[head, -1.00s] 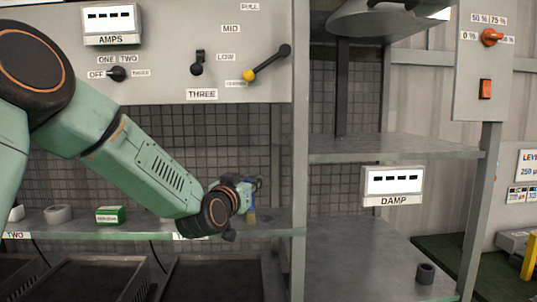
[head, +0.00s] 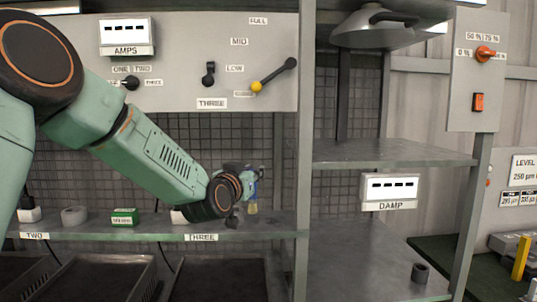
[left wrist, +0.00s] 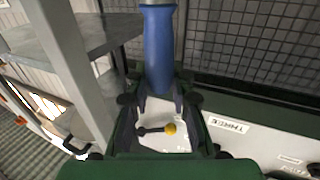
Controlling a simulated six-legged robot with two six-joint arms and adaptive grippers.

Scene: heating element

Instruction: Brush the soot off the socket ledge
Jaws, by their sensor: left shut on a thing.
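My left gripper (head: 250,180) is shut on a brush. The brush's blue handle (left wrist: 159,50) stands between the fingers in the left wrist view. Its pale bristles (head: 252,208) point down in the head view, close to the right part of the grey ledge (head: 262,226). I cannot tell whether the bristles touch the ledge. The ledge runs below the switch panel and carries labels TWO and THREE. No soot can be made out at this size. My right gripper is not in view.
A white block (head: 30,215), a grey ring (head: 74,216) and a green box (head: 124,217) sit on the ledge. A post (head: 304,150) stands right of the brush. A lever with yellow knob (head: 257,87) hangs above. Dark trays (head: 100,280) lie below.

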